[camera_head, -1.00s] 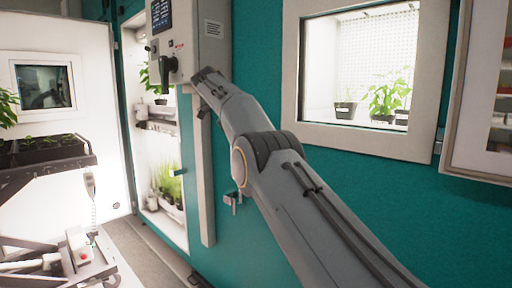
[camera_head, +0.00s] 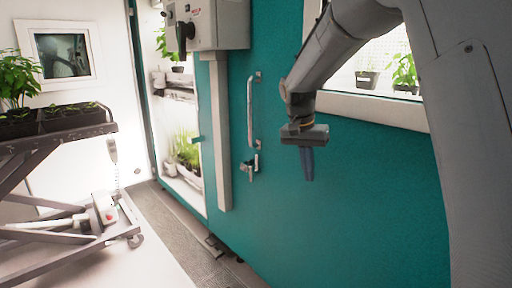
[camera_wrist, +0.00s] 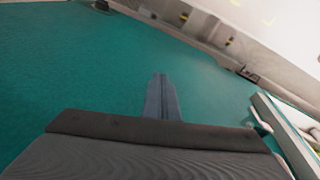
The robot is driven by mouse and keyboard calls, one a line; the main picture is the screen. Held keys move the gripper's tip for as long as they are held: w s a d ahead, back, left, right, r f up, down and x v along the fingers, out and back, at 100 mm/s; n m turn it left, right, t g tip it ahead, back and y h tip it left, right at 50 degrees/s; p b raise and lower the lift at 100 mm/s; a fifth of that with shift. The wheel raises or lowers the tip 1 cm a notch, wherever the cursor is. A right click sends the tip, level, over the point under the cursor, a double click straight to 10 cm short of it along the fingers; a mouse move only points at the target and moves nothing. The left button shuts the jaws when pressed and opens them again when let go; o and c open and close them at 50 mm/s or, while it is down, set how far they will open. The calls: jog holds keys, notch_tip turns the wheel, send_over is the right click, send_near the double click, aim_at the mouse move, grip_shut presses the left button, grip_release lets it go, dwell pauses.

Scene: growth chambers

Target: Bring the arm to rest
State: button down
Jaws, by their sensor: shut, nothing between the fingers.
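My arm comes in from the right side of the head view and bends down in front of the teal chamber wall (camera_head: 370,165). My gripper (camera_head: 307,178) hangs from its end, pointing down, shut and empty. It is apart from the door handle (camera_head: 250,110) to its left. In the wrist view the shut fingers (camera_wrist: 161,90) show as one narrow grey piece in front of the teal wall.
A grey control box (camera_head: 215,22) juts from the wall at upper left. A lift cart (camera_head: 75,210) carrying a tray of seedlings (camera_head: 55,118) stands at left. A lit window (camera_head: 380,105) with potted plants is behind my arm. The floor (camera_head: 165,240) between cart and wall is clear.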

jog(key=s+d+f+n, duration=0.1)
jog(key=s+f+n, duration=0.1)
jog(key=s, duration=0.8)
jog(key=s+d+f+n+y, duration=0.1)
jog(key=s+f, duration=0.4)
jog(key=s, duration=0.5)
jog(key=s+d+f+n+y, duration=0.1)
jog(key=s+f+n, duration=0.2)
jog(key=s, duration=0.7)
jog(key=shift+s+d+f+g, duration=0.15)
jog(key=shift+d+f+g, duration=0.2)
jog(key=shift+f, duration=0.25)
